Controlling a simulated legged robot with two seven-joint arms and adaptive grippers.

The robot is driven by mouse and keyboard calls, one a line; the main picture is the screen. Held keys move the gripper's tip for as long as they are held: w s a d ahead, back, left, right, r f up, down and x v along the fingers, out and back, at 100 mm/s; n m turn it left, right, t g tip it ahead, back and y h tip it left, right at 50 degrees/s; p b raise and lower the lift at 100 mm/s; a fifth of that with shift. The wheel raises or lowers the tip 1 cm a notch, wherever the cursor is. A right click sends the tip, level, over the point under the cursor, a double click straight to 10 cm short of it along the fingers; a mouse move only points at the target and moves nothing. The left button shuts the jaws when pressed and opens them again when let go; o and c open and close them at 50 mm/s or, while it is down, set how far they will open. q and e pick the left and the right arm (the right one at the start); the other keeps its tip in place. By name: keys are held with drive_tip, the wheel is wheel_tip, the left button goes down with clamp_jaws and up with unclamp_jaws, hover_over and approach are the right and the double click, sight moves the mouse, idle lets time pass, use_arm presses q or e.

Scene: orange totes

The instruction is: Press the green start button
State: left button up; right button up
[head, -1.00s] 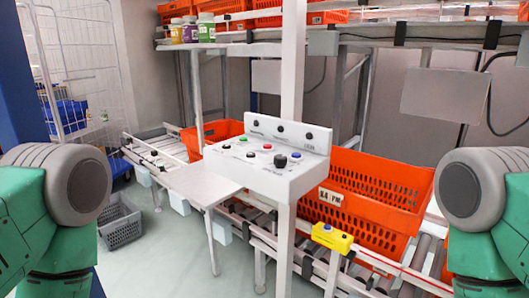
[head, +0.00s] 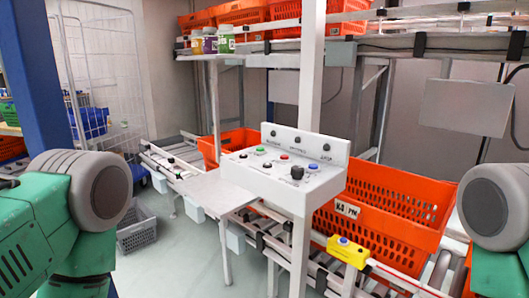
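The green button (head: 260,149) is a small round cap on the sloped top of a white control box (head: 275,182), near its left back edge. The box is fixed to a white post (head: 311,75) at the middle of the head view. Only parts of my two arms show, at the left and right edges. Both grippers are out of view, and nothing touches the panel.
A bare grey shelf (head: 205,190) juts out left of the box. Orange totes (head: 390,205) stand behind and to the right, by a roller conveyor. A yellow device (head: 347,251) sits below right.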

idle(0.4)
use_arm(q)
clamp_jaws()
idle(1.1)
